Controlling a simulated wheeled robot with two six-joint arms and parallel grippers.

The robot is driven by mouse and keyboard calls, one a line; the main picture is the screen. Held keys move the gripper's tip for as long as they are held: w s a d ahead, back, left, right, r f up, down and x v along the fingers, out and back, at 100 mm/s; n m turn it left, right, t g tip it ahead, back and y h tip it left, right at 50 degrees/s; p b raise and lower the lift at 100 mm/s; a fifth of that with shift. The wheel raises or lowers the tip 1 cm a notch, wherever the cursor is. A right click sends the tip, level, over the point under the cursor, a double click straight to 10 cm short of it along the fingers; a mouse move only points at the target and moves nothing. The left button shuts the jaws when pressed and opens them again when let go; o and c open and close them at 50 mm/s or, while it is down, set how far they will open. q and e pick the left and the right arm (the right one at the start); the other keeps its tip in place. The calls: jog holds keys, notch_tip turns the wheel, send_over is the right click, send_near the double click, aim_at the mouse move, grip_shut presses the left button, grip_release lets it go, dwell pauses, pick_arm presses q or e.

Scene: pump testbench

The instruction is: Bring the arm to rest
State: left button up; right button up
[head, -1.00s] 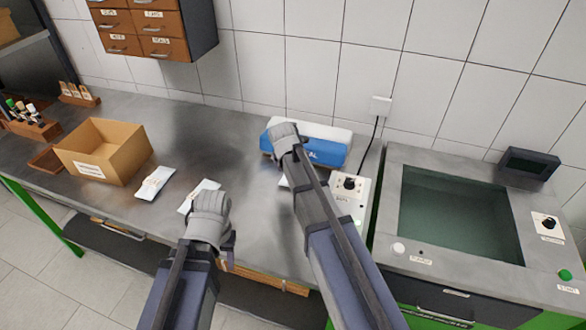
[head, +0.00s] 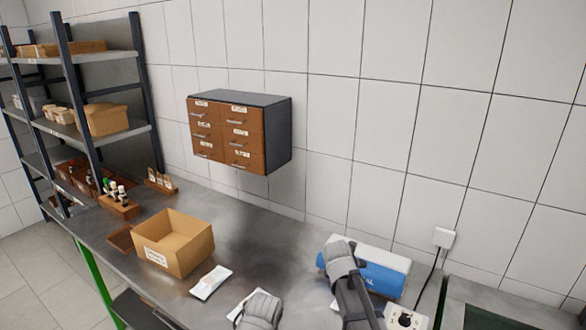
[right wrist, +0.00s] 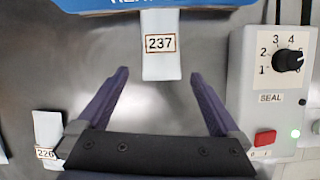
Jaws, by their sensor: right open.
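My right gripper (right wrist: 159,74) is open and empty in the right wrist view, its two fingers spread above the bench. A white pouch labelled 237 (right wrist: 161,62) lies just beyond the fingertips, its far end at the blue and white sealer (right wrist: 190,3). In the head view my right arm's hand (head: 340,252) is in front of the sealer (head: 372,272) and hides part of it. My left gripper (head: 260,310) is low at the bottom edge of the head view; its fingers are not visible.
A cardboard box (head: 175,245) stands on the steel bench, with a white pouch (head: 211,282) in front of it. A pouch labelled 226 (right wrist: 48,128) lies to the left. The SEAL dial unit (right wrist: 268,85) is at the right. A drawer cabinet (head: 240,132) hangs above.

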jog(key=s+a+m, duration=0.2)
jog(key=s+m, duration=0.2)
jog(key=s+a+m+g, duration=0.1)
jog(key=s+a+m, duration=0.2)
jog(key=s+m, duration=0.1)
jog(key=s+a+f+m, duration=0.1)
jog(key=s+a+m, duration=0.1)
jog(key=s+m, duration=0.2)
jog(key=shift+a+g+y, duration=0.4)
jog(key=s+a+m, duration=0.1)
jog(key=s+m, duration=0.2)
jog(key=s+a+m+g, duration=0.1)
jog(key=s+m, duration=0.2)
jog(key=m, duration=0.1)
jog(key=s+a+m, duration=0.2)
jog(key=s+m, duration=0.1)
jog(key=s, duration=0.1)
jog(key=shift+f+m+g, duration=0.2)
jog(key=shift+m+g, duration=0.2)
jog(key=shift+s+a+m, duration=0.15)
jog(key=shift+s+m, duration=0.2)
jog(key=shift+m, duration=0.15)
